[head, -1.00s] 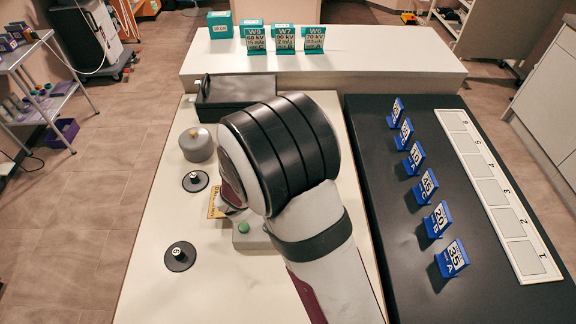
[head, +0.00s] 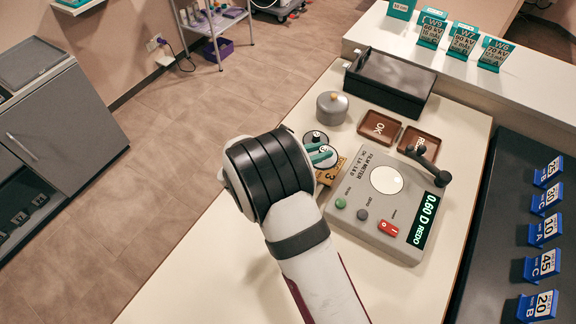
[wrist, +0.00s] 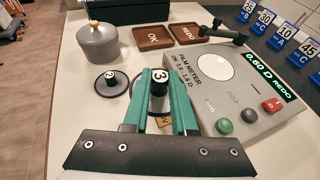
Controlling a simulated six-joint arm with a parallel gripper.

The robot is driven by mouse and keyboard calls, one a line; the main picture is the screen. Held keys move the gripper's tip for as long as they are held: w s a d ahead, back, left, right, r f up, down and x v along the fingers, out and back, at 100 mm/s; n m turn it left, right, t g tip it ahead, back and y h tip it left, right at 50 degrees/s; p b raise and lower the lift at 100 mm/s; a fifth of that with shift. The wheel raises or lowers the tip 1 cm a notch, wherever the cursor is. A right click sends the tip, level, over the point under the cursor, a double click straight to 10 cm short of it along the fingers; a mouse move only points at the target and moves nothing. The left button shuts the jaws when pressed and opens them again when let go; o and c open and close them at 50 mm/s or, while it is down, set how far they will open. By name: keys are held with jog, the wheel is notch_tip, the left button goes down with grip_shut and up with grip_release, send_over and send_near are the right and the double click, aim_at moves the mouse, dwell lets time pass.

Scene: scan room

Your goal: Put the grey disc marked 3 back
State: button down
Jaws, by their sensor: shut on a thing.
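The grey disc marked 3 has an upright knob with a 3 on its top (wrist: 160,77). In the wrist view my gripper (wrist: 161,84) has its green fingers closed on that knob. In the head view my gripper (head: 321,153) is left of the film meter, and part of the pale disc (head: 327,160) shows by the fingers. The fingers hide much of the disc, and I cannot tell whether it touches the table. A dark disc with a numbered knob (wrist: 112,80) stands just left.
The film meter (head: 388,205) reads 0.60 D REDO. Brown OK (head: 379,127) and REDO (head: 416,141) trays lie behind it. A grey lidded pot (head: 332,107) and a black box (head: 390,82) stand further back. The near left tabletop (head: 215,245) is clear.

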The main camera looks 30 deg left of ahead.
jog(key=a+f, duration=0.1)
jog(key=a, duration=0.1)
jog(key=s+a+f, duration=0.1)
jog(key=a+f, duration=0.1)
jog(key=a, duration=0.1)
jog(key=s+a+f, duration=0.1)
jog(key=a+f, duration=0.1)
jog(key=a, duration=0.1)
jog(key=shift+f, duration=0.1)
jog(key=shift+a+f, duration=0.15)
jog(key=shift+f, duration=1.85)
jog(key=shift+f, duration=0.15)
jog(key=c, duration=0.7)
grip_release()
